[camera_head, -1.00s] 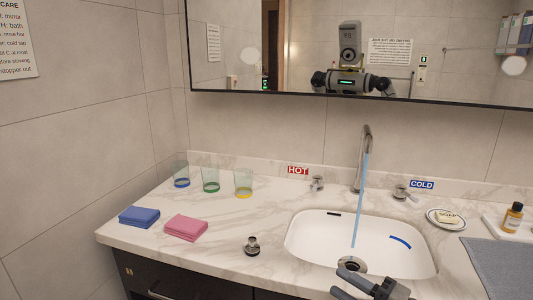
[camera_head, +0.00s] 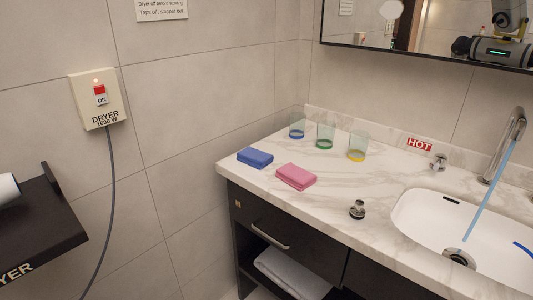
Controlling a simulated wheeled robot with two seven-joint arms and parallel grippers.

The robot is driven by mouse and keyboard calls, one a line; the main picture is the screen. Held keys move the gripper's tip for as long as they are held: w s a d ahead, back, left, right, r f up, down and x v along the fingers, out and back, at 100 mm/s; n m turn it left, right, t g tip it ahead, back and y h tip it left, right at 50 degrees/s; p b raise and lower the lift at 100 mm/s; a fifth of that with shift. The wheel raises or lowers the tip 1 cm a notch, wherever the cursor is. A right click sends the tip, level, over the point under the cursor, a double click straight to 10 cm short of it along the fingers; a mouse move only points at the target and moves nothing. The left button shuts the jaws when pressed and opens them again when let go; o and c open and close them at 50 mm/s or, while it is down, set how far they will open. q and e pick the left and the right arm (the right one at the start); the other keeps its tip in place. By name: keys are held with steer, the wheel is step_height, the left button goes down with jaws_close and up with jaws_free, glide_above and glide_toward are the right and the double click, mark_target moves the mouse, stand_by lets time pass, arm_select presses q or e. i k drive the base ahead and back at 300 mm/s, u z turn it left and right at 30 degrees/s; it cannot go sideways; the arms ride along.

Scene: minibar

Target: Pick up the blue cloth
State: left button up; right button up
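The blue cloth (camera_head: 255,158) lies folded on the marble counter (camera_head: 330,210), near its left front corner. A folded pink cloth (camera_head: 296,176) lies to its right, a small gap apart. Neither of my grippers shows directly in the head view now. Nothing covers the blue cloth.
Three glasses, blue-based (camera_head: 297,128), green-based (camera_head: 325,137) and yellow-based (camera_head: 357,148), stand behind the cloths. A metal stopper (camera_head: 357,210) sits by the sink (camera_head: 412,222), where water runs from the tap (camera_head: 512,130). A dryer switch box (camera_head: 97,112) and dark shelf (camera_head: 45,232) are at left.

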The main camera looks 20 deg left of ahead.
mark_target(259, 159)
steer(key=u, duration=3.55)
steer(key=k, duration=1.2)
steer(key=z, duration=1.3)
steer(key=i, duration=1.65)
